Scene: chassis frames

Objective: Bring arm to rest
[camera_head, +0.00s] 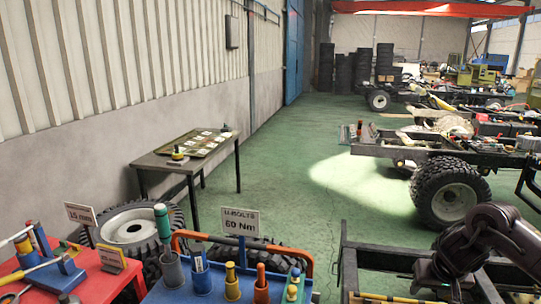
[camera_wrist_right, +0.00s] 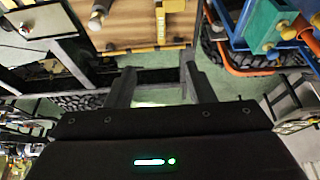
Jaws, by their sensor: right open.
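My right arm (camera_head: 478,240) comes in at the lower right of the head view, dark and bent, in front of a truck chassis frame. Its fingers cannot be made out clearly there. In the right wrist view my right gripper (camera_wrist_right: 159,78) has its two dark fingers spread apart, with nothing between them but green floor and dark frame parts behind. My left arm and left gripper are not in view.
A blue tool cart (camera_head: 205,290) and a red cart (camera_head: 95,285) stand in front at left. A dark table (camera_head: 165,161) with a tray stands by the wall. A wheeled chassis (camera_head: 400,151) is at right. Green floor (camera_head: 285,185) is clear in the middle.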

